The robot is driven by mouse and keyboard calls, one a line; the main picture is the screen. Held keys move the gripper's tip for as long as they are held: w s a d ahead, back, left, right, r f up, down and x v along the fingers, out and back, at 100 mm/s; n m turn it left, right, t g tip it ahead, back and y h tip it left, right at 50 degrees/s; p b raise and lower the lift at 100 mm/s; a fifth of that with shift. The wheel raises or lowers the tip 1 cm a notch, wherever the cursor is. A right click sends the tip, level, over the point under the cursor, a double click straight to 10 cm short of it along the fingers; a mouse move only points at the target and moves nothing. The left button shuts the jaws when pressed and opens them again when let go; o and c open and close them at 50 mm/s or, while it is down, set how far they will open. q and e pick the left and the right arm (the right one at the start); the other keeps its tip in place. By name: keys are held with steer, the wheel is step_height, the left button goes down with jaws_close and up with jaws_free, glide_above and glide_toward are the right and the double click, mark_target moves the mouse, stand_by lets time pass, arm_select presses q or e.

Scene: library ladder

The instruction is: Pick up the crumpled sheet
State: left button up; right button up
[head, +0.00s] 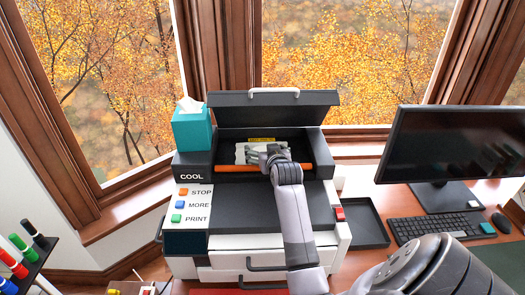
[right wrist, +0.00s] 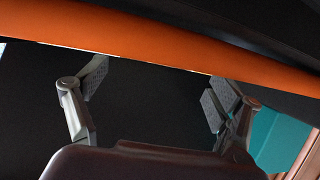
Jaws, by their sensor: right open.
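The crumpled sheet (head: 240,153) is a pale piece in the open bay of the printer (head: 257,219), under a yellow label. It is partly hidden behind my right gripper (head: 262,155). My right gripper is at the bay, over the orange bar (head: 222,168). In the right wrist view its two fingers (right wrist: 155,95) are spread wide with nothing between them, and the orange bar (right wrist: 130,37) crosses above them. A thin pale line runs along the bar's edge there; I cannot tell if it is the sheet. My left gripper is not in view.
The printer's lid (head: 275,111) stands raised behind the bay. A teal tissue box (head: 192,130) stands on the printer's left. A black tray (head: 358,222), keyboard (head: 437,227) and monitor (head: 452,145) are to the right. Markers (head: 18,262) stand at the lower left.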

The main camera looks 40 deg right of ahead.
mark_target(263, 147)
steer(key=shift+p+x, duration=0.3)
steer(key=shift+x, duration=1.5)
steer(key=shift+s, duration=0.1)
steer(key=c, duration=0.8)
